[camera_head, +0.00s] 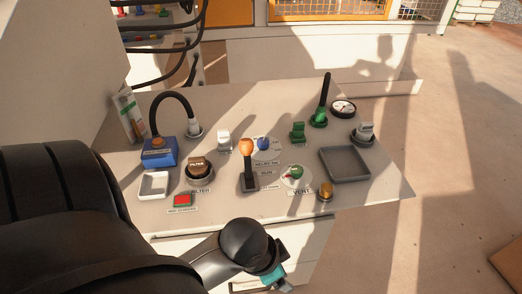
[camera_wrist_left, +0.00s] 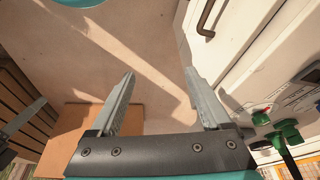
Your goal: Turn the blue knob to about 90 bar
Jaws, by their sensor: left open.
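The blue knob (camera_head: 263,144) sits on a pale round dial plate on the sloping panel, right beside the orange-topped lever (camera_head: 247,152), which overlaps the dial's left part. The dial's markings are too small to read. A round black-rimmed gauge (camera_head: 343,107) stands at the panel's back right; its reading is not legible. My left gripper (camera_wrist_left: 160,92) is open, with nothing between its fingers, over the floor in the wrist view. In the head view my left arm hangs in front of the panel's near edge, well apart from the knob; its fingertips are barely visible there.
Near the blue knob are a green knob (camera_head: 296,172), a brass knob (camera_head: 326,190) and a green switch (camera_head: 297,130). A tall black-handled green lever (camera_head: 320,112) rises behind. A grey tray (camera_head: 345,164) lies right; a blue box (camera_head: 158,152) with a cable stands left.

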